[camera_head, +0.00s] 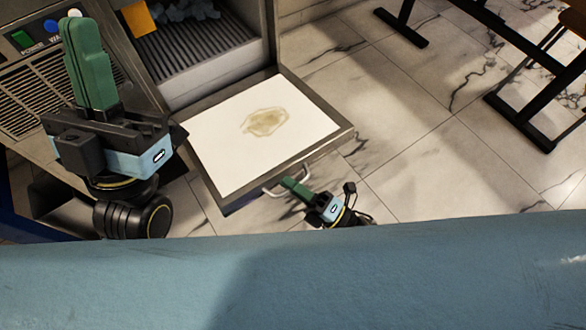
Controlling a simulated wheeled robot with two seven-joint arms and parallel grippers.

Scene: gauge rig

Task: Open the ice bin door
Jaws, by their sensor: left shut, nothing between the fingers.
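The ice bin door (220,140) is swung down and lies out in front of the ice machine, its pale inner face up with a brownish stain on it. Its metal handle (305,172) is on the near edge. My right gripper (288,183) is at this handle, with its green fingers across the bar; whether they grip it is too small to tell. My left gripper (82,27) is shut and empty, its green fingers pointing up in front of the machine's panel, left of the door.
The ice bin opening (200,55) shows a ribbed grey slope with bluish ice (190,10) at the top. A control panel (35,38) with coloured buttons is at the upper left. Dark table legs (520,122) stand at the upper right. The marble floor (420,130) between is clear.

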